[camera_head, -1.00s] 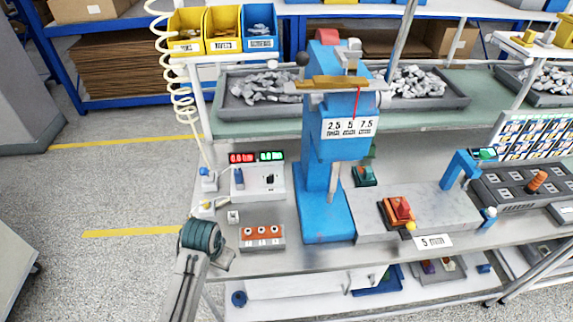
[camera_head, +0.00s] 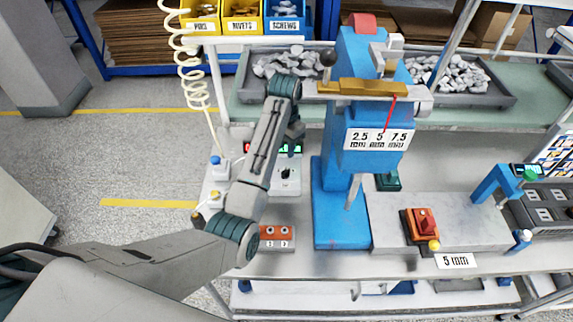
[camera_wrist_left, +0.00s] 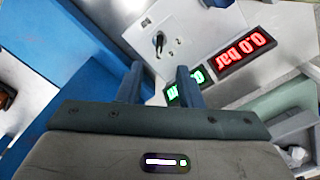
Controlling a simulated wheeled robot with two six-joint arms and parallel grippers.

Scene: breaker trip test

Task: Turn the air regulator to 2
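The regulator panel (camera_head: 290,186) is a pale box with a small black knob (camera_head: 286,172), partly hidden behind my left arm. In the left wrist view, the panel (camera_wrist_left: 185,22) carries the black knob (camera_wrist_left: 159,42) beyond the fingertips. A red display (camera_wrist_left: 247,52) there reads 0.0 bar, upside down; a green display (camera_wrist_left: 190,90) is partly covered by a finger. My left gripper (camera_head: 296,138) points down above the panel. In the wrist view the left gripper (camera_wrist_left: 158,72) has its fingers apart, with nothing between them. I cannot read the knob's scale. My right gripper is not in view.
A blue press (camera_head: 338,205) stands close on the right of the panel. An orange-brown button block (camera_head: 276,238) sits in front. A coiled air hose (camera_head: 190,60) hangs at the left. Grey part trays (camera_head: 490,100) stand behind.

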